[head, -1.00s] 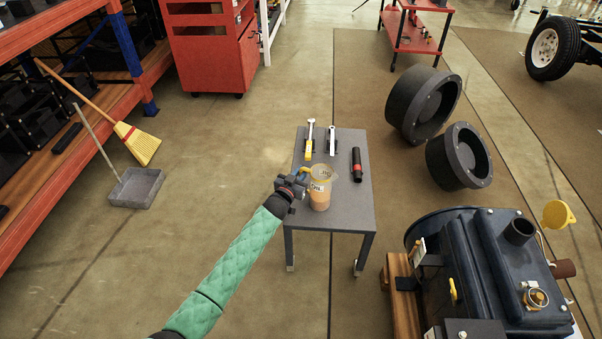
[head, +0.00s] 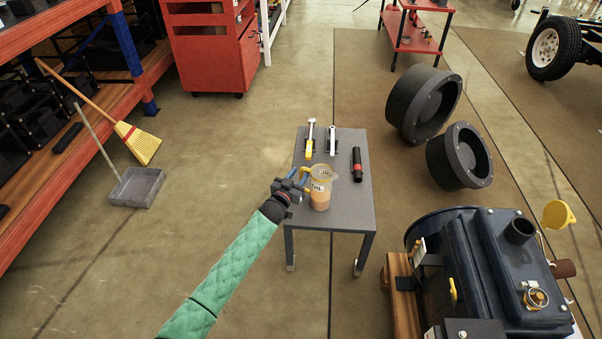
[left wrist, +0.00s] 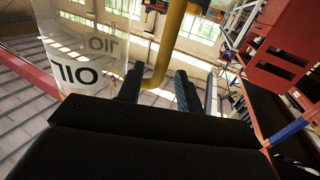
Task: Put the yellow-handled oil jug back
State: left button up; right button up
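The oil jug (head: 320,196) is clear, with orange oil inside and a yellow handle on its left side. It stands upright on the small grey table (head: 345,212), near its front left. My left gripper (head: 297,179) is at the jug's handle side, at the table's left edge. In the left wrist view, the yellow handle (left wrist: 168,45) runs between the two dark fingers (left wrist: 158,88), with gaps on both sides, so the gripper looks open around it. The jug's wall with the "OIL" label (left wrist: 85,72) is to the left there. My right gripper is not in view.
Two tools (head: 310,140) (head: 332,141) and a black-and-red flashlight-like item (head: 357,164) lie behind the jug on the table. A dark engine (head: 490,270) stands at right front. A broom (head: 138,143) and dustpan (head: 137,187) are at left. Floor left of the table is clear.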

pick_arm(q)
jog(key=v, duration=1)
jog(key=s+d+f+n+g+y, duration=0.1)
jog(key=s+f+g, duration=0.1)
jog(key=s+f, duration=0.65)
jog(key=s+d+f+n+g+y, duration=0.1)
jog(key=s+d+f+g, duration=0.1)
jog(key=s+f, duration=0.6)
jog(key=s+d+f+g, duration=0.1)
jog(key=s+f, duration=0.3)
jog(key=s, duration=0.9)
jog(key=s+d+f+g, duration=0.2)
jog(key=s+f+g, duration=0.2)
jog(key=s, duration=0.9)
jog(key=shift+s+y, duration=0.2)
jog(key=shift+y, duration=0.2)
jog(key=shift+f, duration=0.15)
